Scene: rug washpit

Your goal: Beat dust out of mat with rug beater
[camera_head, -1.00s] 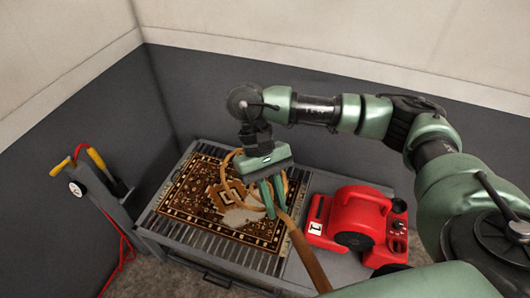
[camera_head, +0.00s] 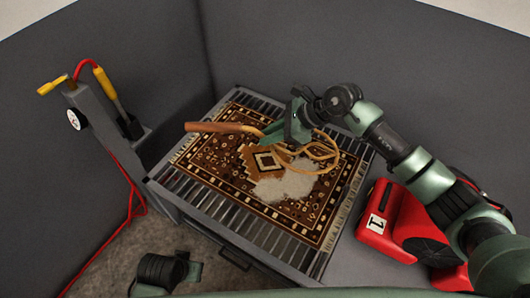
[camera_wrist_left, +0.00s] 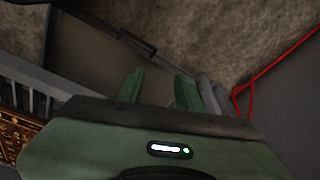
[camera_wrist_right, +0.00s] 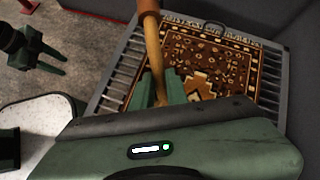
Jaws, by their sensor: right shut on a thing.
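The patterned brown mat (camera_head: 235,183) lies on a slatted grey bench, with a pale dust patch (camera_head: 288,187) near its middle. My right gripper (camera_head: 273,133) is over the mat, shut on the rug beater (camera_head: 217,127). The beater's brown handle points left and its looped head lies to the right, over the mat's right half. I cannot tell whether the loops touch the mat. In the right wrist view the beater's handle (camera_wrist_right: 152,45) runs between the fingers. My left gripper (camera_wrist_left: 158,82) is open and empty, low in front of the bench; part of it shows in the head view.
A red blower (camera_head: 395,222) stands at the right, partly behind my right arm. A grey post (camera_head: 105,125) with yellow-handled tools and a red hose (camera_head: 132,190) stands left. The slatted bench (camera_head: 188,186) sits against dark walls. Carpeted floor (camera_head: 112,262) is open at the front left.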

